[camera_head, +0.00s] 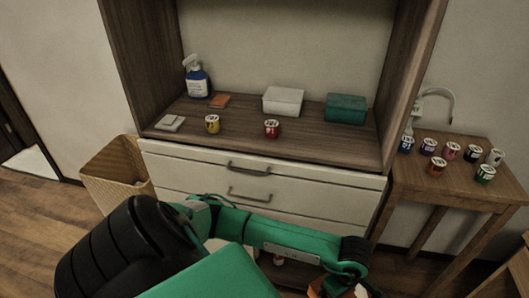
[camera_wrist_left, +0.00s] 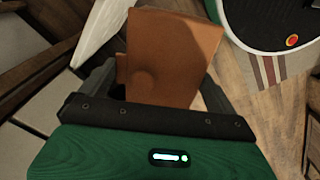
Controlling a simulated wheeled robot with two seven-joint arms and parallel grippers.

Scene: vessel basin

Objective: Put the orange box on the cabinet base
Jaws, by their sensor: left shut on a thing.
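An orange box (camera_wrist_left: 175,50) is held between the fingers of my left gripper (camera_wrist_left: 155,88) in the left wrist view. In the head view a bit of orange (camera_head: 316,290) shows at the bottom edge by the end of my left arm; the gripper's fingers there are mostly cut off or hidden. The cabinet (camera_head: 300,147) has a wooden surface above white drawers, all shut. The held box is low in front of the drawers, apart from that surface. My arm hides part of the cabinet's lower portion. My right gripper is not in view.
On the cabinet surface are a spray bottle (camera_head: 197,80), a flat orange item (camera_head: 220,101), a white box (camera_head: 283,101), a teal box (camera_head: 346,108), a yellow can (camera_head: 212,124) and a red can (camera_head: 272,129). A side table (camera_head: 460,186) holds several cans. A basket (camera_head: 112,172) stands left.

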